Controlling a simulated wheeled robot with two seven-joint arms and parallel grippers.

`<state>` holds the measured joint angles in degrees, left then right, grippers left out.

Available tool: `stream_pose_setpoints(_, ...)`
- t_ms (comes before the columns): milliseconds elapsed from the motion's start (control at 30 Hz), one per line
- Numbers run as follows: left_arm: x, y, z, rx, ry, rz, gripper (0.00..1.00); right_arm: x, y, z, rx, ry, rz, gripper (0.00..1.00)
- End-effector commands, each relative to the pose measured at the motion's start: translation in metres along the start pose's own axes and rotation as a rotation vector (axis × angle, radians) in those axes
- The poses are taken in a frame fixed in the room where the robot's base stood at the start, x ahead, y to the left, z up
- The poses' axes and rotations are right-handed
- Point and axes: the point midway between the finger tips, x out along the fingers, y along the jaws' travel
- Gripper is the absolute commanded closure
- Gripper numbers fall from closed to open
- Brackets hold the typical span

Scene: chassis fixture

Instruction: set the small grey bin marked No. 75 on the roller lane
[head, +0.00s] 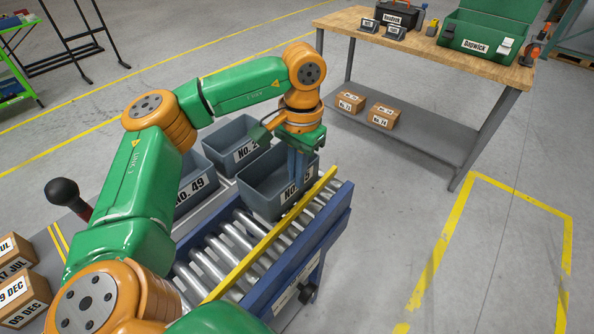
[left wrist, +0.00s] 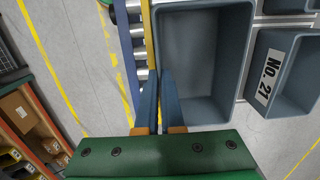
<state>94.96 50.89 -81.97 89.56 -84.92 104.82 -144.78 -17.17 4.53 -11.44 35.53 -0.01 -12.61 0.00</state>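The small grey bin (head: 262,192) is over the far end of the roller lane (head: 212,262), on the left side of the yellow rail. Its label is partly hidden by a finger; "No." and a final 5 show. My left gripper (head: 297,172) points down at the labelled wall. In the left wrist view, the blue fingers (left wrist: 160,78) are close together on either side of the wall of the bin (left wrist: 205,55), apparently shut on it. The bin looks level; I cannot tell whether its base touches the rollers. My right gripper is not in view.
A grey bin marked No. 49 (head: 193,180) and another bin (head: 232,140), marked No. 21 in the left wrist view (left wrist: 290,75), stand left of the lane. The yellow rail (head: 262,248) runs along the lane. Cartons (head: 22,300) lie lower left. A workbench (head: 440,52) stands at back right.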

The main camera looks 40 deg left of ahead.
Motion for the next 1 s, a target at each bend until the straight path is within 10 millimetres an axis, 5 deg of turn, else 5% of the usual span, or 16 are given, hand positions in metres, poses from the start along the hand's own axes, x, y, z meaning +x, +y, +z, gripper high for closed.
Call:
stream_pose_setpoints(367, 0.01, 0.0, -0.001, 0.0, 0.001, 0.0, 1.0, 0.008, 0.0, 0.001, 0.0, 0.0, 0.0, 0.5)
stream_pose_setpoints(500, 0.01, 0.0, -0.001, 0.0, 0.001, 0.0, 0.63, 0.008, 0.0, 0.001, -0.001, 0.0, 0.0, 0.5)
stream_pose_setpoints(533, 0.01, 0.0, -0.001, 0.0, 0.001, 0.0, 0.61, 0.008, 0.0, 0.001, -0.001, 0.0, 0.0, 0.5)
stream_pose_setpoints(833, 0.008, 0.0, -0.001, 0.0, 0.001, 0.0, 0.61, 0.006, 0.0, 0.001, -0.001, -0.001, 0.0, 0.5)
stream_pose_setpoints(1000, -0.012, 0.0, 0.001, 0.0, 0.001, 0.0, 0.61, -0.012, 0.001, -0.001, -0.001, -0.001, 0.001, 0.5)
